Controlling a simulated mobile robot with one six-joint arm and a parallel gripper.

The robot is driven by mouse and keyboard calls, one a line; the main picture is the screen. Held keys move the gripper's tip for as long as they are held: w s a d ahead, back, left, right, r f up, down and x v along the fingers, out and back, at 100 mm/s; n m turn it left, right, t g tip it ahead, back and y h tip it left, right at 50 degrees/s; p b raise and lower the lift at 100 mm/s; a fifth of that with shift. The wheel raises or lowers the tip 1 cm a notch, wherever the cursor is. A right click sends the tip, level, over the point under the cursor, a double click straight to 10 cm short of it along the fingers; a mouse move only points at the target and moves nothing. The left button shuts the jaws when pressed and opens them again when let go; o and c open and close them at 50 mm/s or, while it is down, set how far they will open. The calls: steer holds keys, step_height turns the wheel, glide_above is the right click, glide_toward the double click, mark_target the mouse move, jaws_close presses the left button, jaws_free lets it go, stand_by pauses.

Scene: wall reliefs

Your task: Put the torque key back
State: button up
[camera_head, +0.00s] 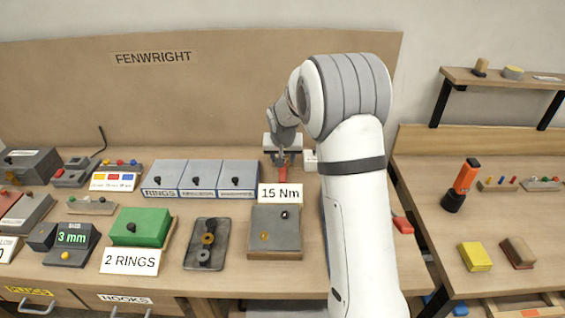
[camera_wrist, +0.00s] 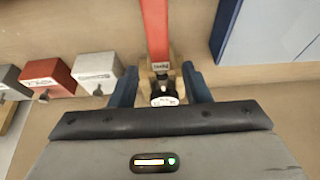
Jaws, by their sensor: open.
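The torque key, with a long red handle (camera_wrist: 155,30) and a dark and silver head, lies between my gripper's fingers in the wrist view. Its red part (camera_head: 283,174) also shows in the head view, just behind the "15 Nm" sign (camera_head: 280,194). A tan piece shows behind its head; how the key rests on it is unclear. My gripper (camera_wrist: 160,75) is open, one blue finger on each side of the key, with gaps visible. In the head view, my gripper (camera_head: 283,157) is low at the back of the bench, partly hidden by my arm.
Grey-blue bins (camera_head: 200,173) stand to the left. In the wrist view, a red box (camera_wrist: 46,75) and a grey box (camera_wrist: 97,70) are left, a blue panel (camera_wrist: 265,30) right. My arm hides some bench.

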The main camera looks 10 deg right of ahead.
steer(key=d+v, duration=0.1)
steer(key=v, duration=0.7)
steer(key=s+r, duration=0.3)
steer(key=s, duration=0.5)
steer(key=s+r, duration=0.3)
steer(key=s, duration=0.5)
steer(key=s+f+n+g, duration=0.1)
steer(key=s+f+n, duration=0.1)
steer(key=s, duration=1.7)
steer(key=shift+s+f+g+y+b, duration=0.15)
steer(key=shift+f+g+y+b, duration=0.15)
steer(key=shift+g+y+b, duration=0.1)
steer(key=shift+a, duration=0.15)
